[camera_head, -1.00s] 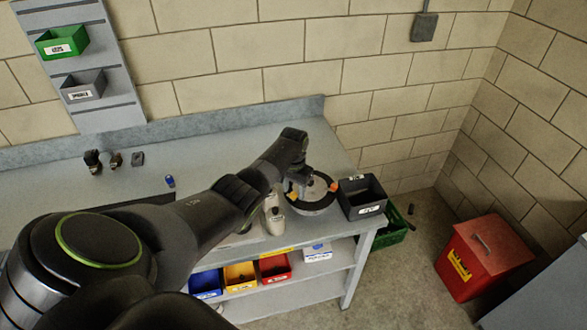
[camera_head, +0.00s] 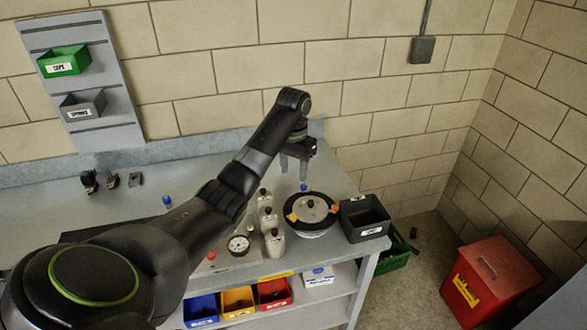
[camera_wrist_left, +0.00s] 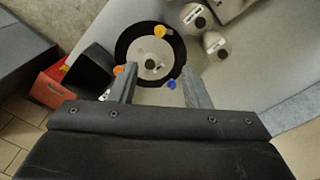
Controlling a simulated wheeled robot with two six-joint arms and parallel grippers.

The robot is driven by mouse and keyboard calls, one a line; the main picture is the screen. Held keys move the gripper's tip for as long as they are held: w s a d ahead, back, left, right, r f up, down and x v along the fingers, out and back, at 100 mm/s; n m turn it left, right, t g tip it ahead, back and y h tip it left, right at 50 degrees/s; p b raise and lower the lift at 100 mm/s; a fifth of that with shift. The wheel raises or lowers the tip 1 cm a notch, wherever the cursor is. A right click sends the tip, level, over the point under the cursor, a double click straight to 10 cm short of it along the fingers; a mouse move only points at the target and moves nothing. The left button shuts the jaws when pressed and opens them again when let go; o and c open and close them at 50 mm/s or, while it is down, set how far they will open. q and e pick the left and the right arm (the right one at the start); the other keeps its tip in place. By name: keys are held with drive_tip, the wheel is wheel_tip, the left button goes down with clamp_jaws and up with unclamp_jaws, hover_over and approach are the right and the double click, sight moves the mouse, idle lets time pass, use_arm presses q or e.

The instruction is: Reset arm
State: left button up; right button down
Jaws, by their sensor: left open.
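My left arm reaches in from the left over the workbench (camera_head: 110,203) in the head view. My left gripper (camera_head: 294,177) is raised above the bench, with its fingers pointing down behind the round black-rimmed device (camera_head: 312,229). In the left wrist view, the gripper (camera_wrist_left: 155,83) is open and empty, its two fingers apart. The device (camera_wrist_left: 141,48) shows beyond the fingertips, with an orange and a yellow part on it. A small blue-topped item (camera_head: 303,188) is close to the fingers. My right gripper is in neither view.
A black bin (camera_head: 364,217) stands right of the device. Blue, yellow and red bins (camera_head: 272,293) sit on the shelf below. A red container (camera_head: 489,277) stands on the floor at right. Above the gripper is bare wall.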

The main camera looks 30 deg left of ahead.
use_arm(q)
drive_tip(key=shift+r, duration=0.35)
drive_tip(key=shift+f, duration=0.15)
